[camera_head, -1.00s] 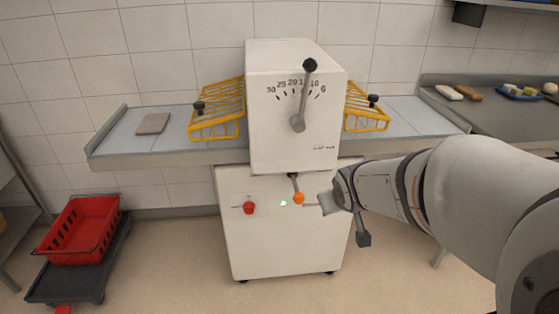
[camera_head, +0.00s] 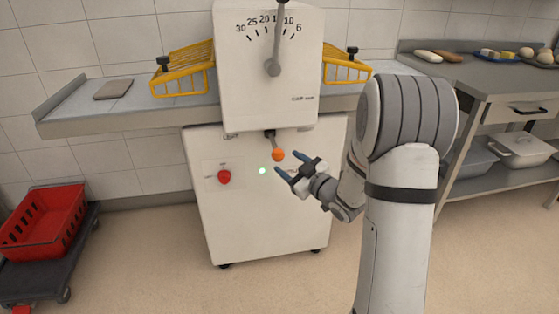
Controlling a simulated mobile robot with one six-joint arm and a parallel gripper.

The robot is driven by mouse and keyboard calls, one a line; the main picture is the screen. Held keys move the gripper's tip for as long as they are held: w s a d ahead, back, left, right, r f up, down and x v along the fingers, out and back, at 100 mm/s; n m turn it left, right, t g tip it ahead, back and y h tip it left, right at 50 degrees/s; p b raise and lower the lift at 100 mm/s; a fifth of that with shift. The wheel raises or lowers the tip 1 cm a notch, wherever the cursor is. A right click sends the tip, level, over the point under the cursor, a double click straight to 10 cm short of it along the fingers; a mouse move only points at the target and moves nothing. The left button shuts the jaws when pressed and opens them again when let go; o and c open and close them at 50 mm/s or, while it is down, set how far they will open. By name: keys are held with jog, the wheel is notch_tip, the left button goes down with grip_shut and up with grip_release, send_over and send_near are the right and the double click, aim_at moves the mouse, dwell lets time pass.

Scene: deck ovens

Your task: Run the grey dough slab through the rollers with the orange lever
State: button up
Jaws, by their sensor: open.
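The grey dough slab (camera_head: 113,90) lies flat on the left conveyor table (camera_head: 75,103) of the dough sheeter (camera_head: 265,200). The lever with the orange ball knob (camera_head: 278,155) hangs from under the sheeter's head, tilted slightly right. The rollers are hidden inside the head. My gripper (camera_head: 277,163) is open, with its two blue-grey fingers pointing left toward the orange knob. It appears right by the knob, just below and to its right; whether it touches the knob I cannot tell.
Yellow wire guards (camera_head: 182,72) flank the head. A large black-knobbed dial lever (camera_head: 273,68) is on its front. A red crate (camera_head: 42,222) sits on a dolly at left; a steel worktable (camera_head: 490,80) is at right.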

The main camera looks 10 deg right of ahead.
aim_at(282, 159)
jog(key=x, duration=0.6)
jog(key=shift+b, duration=0.35)
jog(key=shift+c, duration=0.5)
